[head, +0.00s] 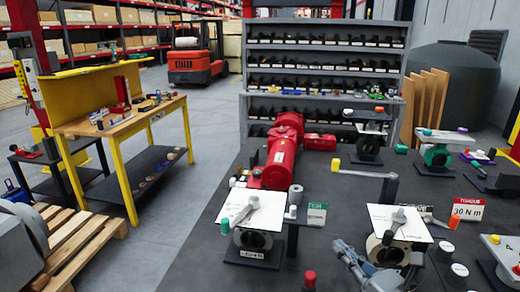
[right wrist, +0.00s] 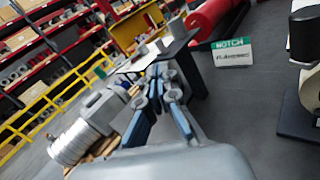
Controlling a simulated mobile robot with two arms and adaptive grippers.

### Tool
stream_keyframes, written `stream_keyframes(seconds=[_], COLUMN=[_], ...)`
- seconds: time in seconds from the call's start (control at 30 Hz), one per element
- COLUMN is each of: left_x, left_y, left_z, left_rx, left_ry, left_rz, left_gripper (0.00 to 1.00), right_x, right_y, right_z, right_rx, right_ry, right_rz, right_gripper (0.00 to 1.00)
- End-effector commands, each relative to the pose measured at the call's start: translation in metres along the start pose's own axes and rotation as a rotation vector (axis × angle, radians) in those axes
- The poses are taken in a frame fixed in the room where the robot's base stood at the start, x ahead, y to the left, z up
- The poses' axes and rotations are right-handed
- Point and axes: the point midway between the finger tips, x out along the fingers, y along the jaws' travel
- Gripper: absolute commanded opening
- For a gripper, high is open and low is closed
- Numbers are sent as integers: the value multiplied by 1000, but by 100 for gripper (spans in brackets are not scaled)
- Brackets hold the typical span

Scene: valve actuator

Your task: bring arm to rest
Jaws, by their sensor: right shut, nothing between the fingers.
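My right gripper (head: 343,246) reaches in from the bottom of the head view, over the dark tabletop (head: 205,262). Its fingers are shut and hold nothing. It is between two valves with white plates, a left valve (head: 254,242) with a green-tipped grey lever and a right valve (head: 402,250). In the right wrist view the closed fingers (right wrist: 160,72) point toward a dark stand, and I see no contact. My left gripper is not in view.
A red actuator (head: 280,155) lies behind the left valve. A red-topped peg (head: 309,279) stands left of my gripper. A horizontal grey lever with a yellow end (head: 336,165) stands behind. More valves fill the table's right side. A workbench (head: 120,122) is at left.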

Motion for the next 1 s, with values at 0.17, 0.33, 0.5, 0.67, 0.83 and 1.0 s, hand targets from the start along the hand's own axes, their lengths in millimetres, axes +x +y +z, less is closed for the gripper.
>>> stream_keyframes(seconds=[0.17, 0.33, 0.5, 0.67, 0.83, 1.0], left_x=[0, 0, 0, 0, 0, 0], left_y=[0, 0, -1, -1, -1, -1], left_z=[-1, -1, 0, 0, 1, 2], left_rx=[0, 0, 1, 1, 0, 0], left_ry=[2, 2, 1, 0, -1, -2], left_rz=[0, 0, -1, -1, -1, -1], left_gripper=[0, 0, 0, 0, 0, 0], right_x=[-13, -62, -126, -176, -220, -223], right_y=[-13, -34, -22, 10, 52, 52], right_z=[-23, -88, -164, -210, -241, -281], right_rx=[700, 1398, 1914, 2203, 2401, 2421], right_ry=[-136, -265, -382, -471, -556, -575], right_rz=[-273, -669, -1090, -1422, -1745, -1850], right_gripper=[0, 0, 0, 0, 0, 0])
